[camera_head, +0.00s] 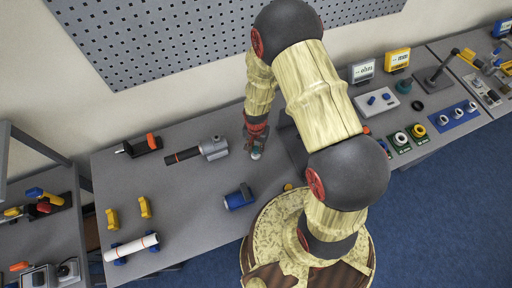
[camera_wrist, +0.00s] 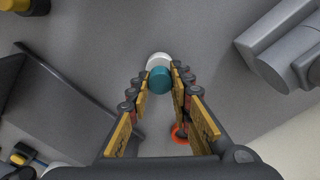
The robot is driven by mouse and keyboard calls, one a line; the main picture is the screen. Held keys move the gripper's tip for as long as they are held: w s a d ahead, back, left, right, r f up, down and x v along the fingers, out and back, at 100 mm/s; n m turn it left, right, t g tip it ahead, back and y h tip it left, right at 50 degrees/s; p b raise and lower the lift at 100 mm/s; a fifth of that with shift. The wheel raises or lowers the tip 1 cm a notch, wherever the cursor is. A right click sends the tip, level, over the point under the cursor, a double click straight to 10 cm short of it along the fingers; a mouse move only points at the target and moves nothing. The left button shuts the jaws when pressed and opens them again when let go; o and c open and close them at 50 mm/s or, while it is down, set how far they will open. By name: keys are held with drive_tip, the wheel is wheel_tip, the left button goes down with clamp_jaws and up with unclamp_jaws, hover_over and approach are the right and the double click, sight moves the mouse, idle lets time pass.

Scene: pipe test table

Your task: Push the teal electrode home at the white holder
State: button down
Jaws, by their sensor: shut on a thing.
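My gripper (camera_head: 256,146) reaches down to the grey table, left of my arm in the head view. In the wrist view my gripper (camera_wrist: 160,85) is shut on the teal electrode (camera_wrist: 160,80), a short round piece between the fingertips. The white holder (camera_wrist: 159,59) shows as a pale round shape right at the electrode's far side. The electrode overlaps it in the picture, so I cannot tell how deep it sits. In the head view only a small pale spot shows below the fingers, and the electrode is mostly hidden.
A grey cylindrical device (camera_head: 213,148) lies left of my gripper; its grey body (camera_wrist: 290,45) is at right in the wrist view. A blue cylinder (camera_head: 239,198) lies nearer the front. A dark angled panel (camera_wrist: 50,95) stands left in the wrist view. Open table lies between.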

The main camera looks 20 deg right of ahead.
drive_tip(key=shift+f+b, duration=0.65)
drive_tip(key=shift+f, duration=0.3)
drive_tip(key=c, duration=1.6)
unclamp_jaws()
drive_tip(key=shift+o, duration=0.3)
drive_tip(key=shift+r, duration=0.1)
wheel_tip(320, 180, up, 12)
